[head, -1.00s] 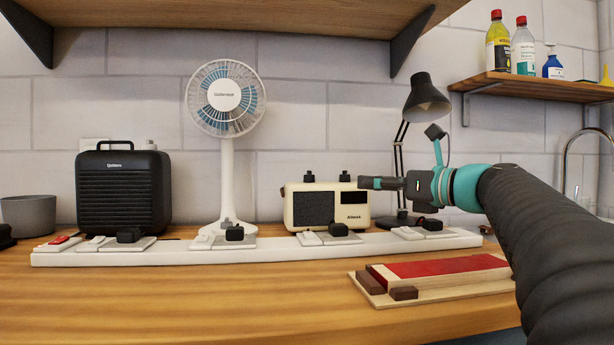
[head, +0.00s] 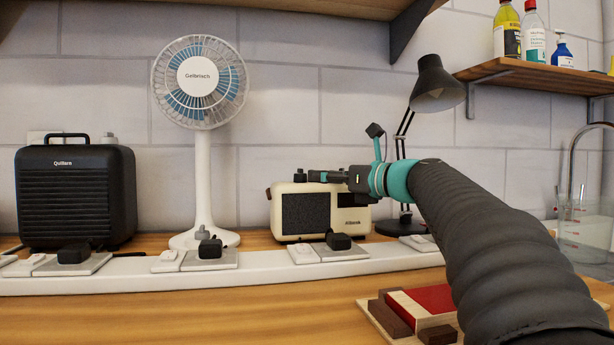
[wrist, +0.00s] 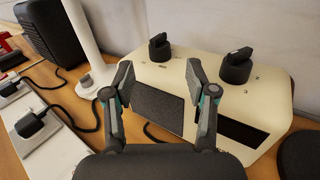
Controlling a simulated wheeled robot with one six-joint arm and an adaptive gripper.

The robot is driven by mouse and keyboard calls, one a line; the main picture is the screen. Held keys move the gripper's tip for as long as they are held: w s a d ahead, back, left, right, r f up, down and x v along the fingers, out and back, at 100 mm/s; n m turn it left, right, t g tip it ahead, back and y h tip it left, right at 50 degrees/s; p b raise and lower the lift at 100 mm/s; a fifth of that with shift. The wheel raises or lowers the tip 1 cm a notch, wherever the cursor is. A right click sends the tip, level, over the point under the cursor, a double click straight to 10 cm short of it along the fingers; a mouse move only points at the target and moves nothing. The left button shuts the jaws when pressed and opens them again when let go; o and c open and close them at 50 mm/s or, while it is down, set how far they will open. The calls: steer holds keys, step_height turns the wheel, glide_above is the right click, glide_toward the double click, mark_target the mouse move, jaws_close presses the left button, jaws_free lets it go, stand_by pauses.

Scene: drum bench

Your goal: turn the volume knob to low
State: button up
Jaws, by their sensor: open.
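A cream radio (head: 292,213) with a dark speaker grille stands on the bench against the wall. In the wrist view the radio (wrist: 172,75) has two black knobs on its top, a left knob (wrist: 160,48) and a right knob (wrist: 236,68). Small marks beside them are too small to read, so I cannot tell which is volume. My gripper (wrist: 158,78) is open and empty, and the left knob shows beyond the gap between its fingertips. In the head view my gripper (head: 316,176) is at the radio's top, right of the left knob (head: 299,175); the right knob is hidden.
A white fan (head: 203,150) and a black speaker (head: 75,195) stand left of the radio. A black desk lamp (head: 438,85) stands behind my arm at right. A white power strip (head: 130,280) with plugs and switches runs in front.

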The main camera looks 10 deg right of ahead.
mark_target(305, 175)
steer(key=x, duration=0.6)
steer(key=shift+s, duration=0.1)
jaws_close()
